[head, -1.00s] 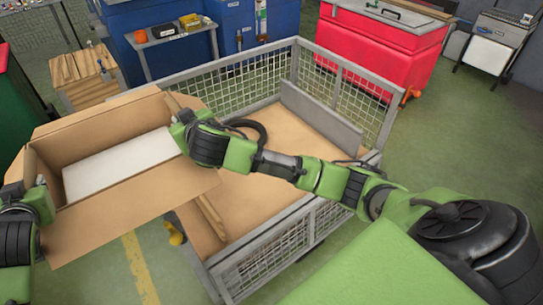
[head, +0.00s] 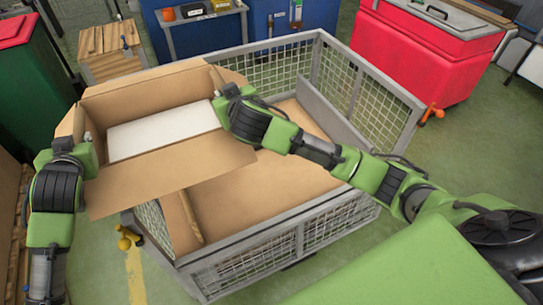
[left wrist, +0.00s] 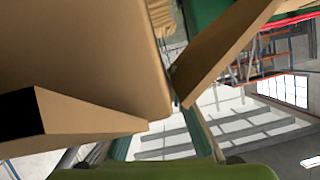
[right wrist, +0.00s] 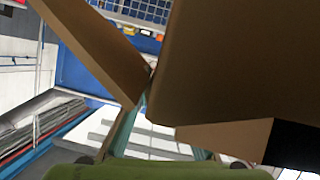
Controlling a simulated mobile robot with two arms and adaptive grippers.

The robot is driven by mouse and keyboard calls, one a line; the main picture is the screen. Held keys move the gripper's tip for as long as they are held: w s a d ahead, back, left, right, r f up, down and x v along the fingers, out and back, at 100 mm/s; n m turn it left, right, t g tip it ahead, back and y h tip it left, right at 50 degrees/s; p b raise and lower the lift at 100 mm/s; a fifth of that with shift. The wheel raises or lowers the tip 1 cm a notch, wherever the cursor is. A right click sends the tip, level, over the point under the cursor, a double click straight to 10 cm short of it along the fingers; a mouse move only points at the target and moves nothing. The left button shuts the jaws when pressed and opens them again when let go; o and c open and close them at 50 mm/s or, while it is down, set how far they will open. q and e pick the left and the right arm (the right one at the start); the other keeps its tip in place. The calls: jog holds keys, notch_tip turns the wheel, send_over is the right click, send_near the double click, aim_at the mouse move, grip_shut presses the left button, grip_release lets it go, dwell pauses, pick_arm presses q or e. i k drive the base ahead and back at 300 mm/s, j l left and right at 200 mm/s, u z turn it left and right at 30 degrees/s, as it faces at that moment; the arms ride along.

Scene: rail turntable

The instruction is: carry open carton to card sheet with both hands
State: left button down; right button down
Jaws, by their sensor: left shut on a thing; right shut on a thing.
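The open carton (head: 165,171) is brown cardboard with its flaps spread. A flat white thing (head: 165,131) lies inside it. My left gripper (head: 88,150) is shut on the carton's left end, and my right gripper (head: 220,100) is shut on its right end. The carton is held up, overlapping the left part of the mesh trolley in the picture. Carton board also fills much of the left wrist view (left wrist: 80,60) and the right wrist view (right wrist: 230,60). A brown flat surface (head: 265,195) covers the trolley floor; I cannot tell whether it is the card sheet.
The trolley's grey mesh sides (head: 270,75) rise around its floor. A red bin (head: 425,55) stands at the back right, a green bin (head: 35,85) at the left. A wooden crate (head: 110,60) and a small table (head: 200,35) stand behind.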

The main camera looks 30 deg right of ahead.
aim_at(273, 179)
jog(key=i+l, duration=0.1)
jog(key=l, duration=1.85)
jog(key=i+u, duration=0.05)
